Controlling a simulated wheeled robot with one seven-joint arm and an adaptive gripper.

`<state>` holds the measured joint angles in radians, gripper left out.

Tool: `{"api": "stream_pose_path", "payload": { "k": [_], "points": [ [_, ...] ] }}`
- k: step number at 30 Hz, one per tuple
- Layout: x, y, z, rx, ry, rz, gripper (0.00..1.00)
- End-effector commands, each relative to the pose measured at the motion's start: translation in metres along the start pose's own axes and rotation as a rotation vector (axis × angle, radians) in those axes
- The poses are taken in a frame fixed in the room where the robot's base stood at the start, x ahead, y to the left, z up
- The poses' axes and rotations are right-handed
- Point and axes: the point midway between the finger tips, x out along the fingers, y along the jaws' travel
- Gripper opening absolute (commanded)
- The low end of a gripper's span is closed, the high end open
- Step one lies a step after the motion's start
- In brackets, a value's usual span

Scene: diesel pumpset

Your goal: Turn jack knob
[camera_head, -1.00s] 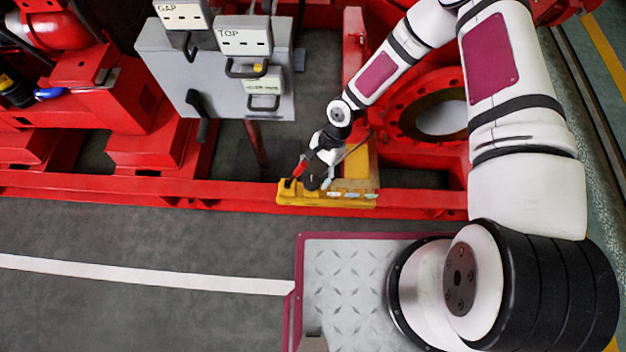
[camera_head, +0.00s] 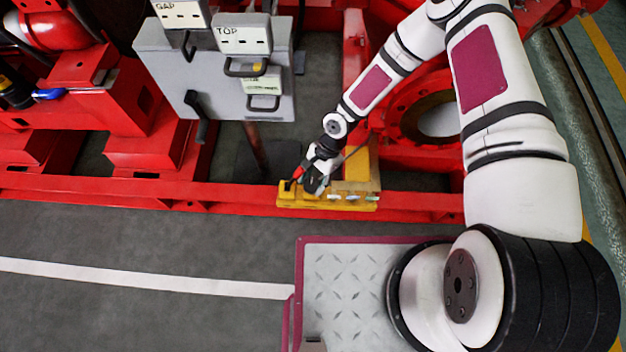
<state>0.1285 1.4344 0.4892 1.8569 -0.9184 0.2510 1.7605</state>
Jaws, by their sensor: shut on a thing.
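My gripper (camera_head: 300,178) is at the left part of a yellow jack block (camera_head: 345,203) on the red frame rail, near the middle of the view. It is shut on a small red piece (camera_head: 297,173), which I take to be the jack knob; it is mostly hidden by the fingers. Several small pale and green marks or parts show on the front of the yellow block, to the right of my gripper.
A grey panel (camera_head: 160,62) with boxes marked GAP and TOP (camera_head: 243,38) stands at upper left. A round red flange (camera_head: 400,125) is to the right of the block, behind my arm. Open grey floor (camera_head: 150,240) with a white line (camera_head: 150,277) lies in front.

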Motion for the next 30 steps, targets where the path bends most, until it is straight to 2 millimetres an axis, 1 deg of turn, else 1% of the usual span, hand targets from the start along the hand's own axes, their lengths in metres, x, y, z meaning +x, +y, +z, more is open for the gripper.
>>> {"api": "stream_pose_path", "payload": {
  "k": [5,18,22,30],
  "points": [
    [0.0003,-0.0009,-0.0003,-0.060,0.004,0.025,0.16],
    [0.0008,-0.0027,0.0000,-0.352,0.002,0.145,0.16],
    [0.0003,-0.0026,-0.0001,-0.380,0.001,0.157,0.16],
    [0.0000,-0.0025,-0.0002,-0.380,0.001,0.157,0.16]
  ]
}}
